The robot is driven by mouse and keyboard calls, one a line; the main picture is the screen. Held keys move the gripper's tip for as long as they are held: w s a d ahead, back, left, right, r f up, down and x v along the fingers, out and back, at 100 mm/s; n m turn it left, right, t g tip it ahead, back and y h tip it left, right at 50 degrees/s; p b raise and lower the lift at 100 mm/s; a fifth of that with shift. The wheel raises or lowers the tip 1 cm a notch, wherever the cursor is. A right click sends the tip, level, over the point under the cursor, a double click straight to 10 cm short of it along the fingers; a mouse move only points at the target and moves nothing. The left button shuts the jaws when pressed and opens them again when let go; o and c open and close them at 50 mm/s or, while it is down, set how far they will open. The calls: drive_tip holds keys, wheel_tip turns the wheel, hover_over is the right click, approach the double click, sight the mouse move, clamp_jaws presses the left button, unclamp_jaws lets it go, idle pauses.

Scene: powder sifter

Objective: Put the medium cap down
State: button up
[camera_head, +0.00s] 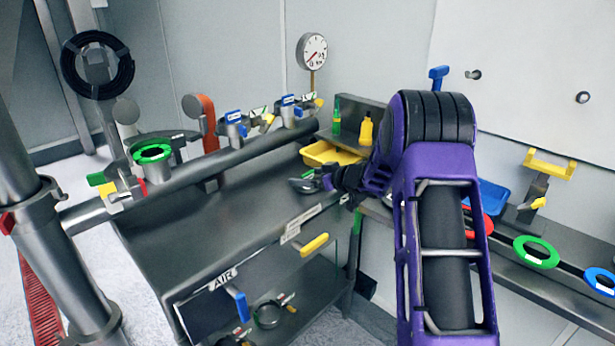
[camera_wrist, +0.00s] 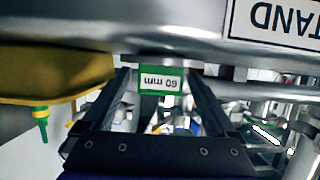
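My gripper (camera_head: 328,182) is at the far end of my purple arm, above the right part of the dark metal bench (camera_head: 235,195). A small grey metal piece (camera_head: 304,185), likely the medium cap, is at its fingertips. In the wrist view, my gripper (camera_wrist: 163,85) has one finger on each side of a green label reading "60 mm" (camera_wrist: 160,79), seen upside down. The fingers appear shut on the labelled piece. The rest of the cap is hard to make out, and I cannot tell whether it touches the bench.
A yellow tray (camera_head: 318,153) and a yellow bottle (camera_head: 366,130) stand behind the gripper. A thick pipe (camera_head: 240,148) with clamps crosses to the left. Red (camera_head: 481,224), green (camera_head: 537,252) and blue (camera_head: 602,280) rings lie on the right shelf. The bench's left part is clear.

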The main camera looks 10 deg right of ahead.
drive_tip(key=shift+r, duration=0.15)
drive_tip(key=shift+s+d+r, duration=0.2)
drive_tip(key=p+v, duration=0.1)
drive_tip(key=v, duration=1)
drive_tip(key=shift+p, duration=0.4)
drive_tip(key=shift+s+d+r, duration=0.1)
